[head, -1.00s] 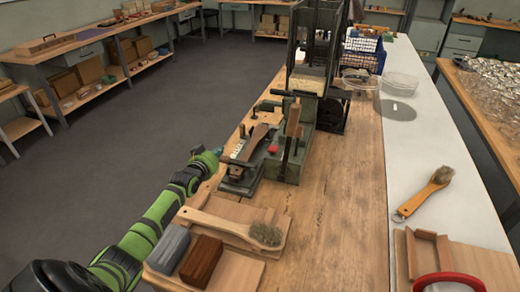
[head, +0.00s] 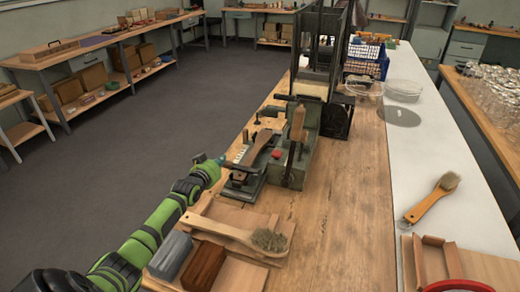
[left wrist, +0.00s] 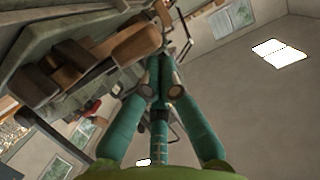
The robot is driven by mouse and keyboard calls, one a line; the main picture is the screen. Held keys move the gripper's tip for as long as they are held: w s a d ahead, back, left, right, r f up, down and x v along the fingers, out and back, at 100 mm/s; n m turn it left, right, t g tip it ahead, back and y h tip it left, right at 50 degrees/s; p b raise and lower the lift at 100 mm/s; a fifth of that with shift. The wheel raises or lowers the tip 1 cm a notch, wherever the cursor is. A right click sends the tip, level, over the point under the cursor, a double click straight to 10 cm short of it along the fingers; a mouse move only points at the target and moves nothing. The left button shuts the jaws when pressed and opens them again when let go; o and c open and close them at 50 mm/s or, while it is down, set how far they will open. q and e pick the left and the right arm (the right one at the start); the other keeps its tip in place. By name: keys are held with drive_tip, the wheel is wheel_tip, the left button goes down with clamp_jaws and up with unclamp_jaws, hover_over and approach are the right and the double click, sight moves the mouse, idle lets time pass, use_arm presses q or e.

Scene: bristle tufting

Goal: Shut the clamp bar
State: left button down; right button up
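A clamp fixture (head: 243,186) stands on the wooden bench at the left edge, in front of the green machine. A brown wooden brush body (head: 258,147) lies tilted on it. I cannot clearly single out the clamp bar among the dark parts there. My left gripper (head: 220,161) is at the left side of the fixture, its teal fingers small and partly lost against it. In the left wrist view the fingers (left wrist: 160,62) run together at their tips with nothing visible between them. The brown wooden piece (left wrist: 125,45) shows just left of them.
The green machine (head: 306,148) with a wooden-handled lever (head: 298,122) stands right behind the fixture. A brush (head: 225,230), a grey block (head: 170,255) and a brown block (head: 203,264) lie nearer. The bench to the right (head: 345,215) is clear.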

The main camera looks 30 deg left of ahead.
use_arm(q)
wheel_tip(320, 180, up, 5)
drive_tip(key=p, duration=0.4)
drive_tip(key=f+v, duration=0.1)
drive_tip(key=v, duration=0.8)
drive_tip(key=shift+s+b, duration=0.3)
drive_tip(key=shift+s, duration=0.25)
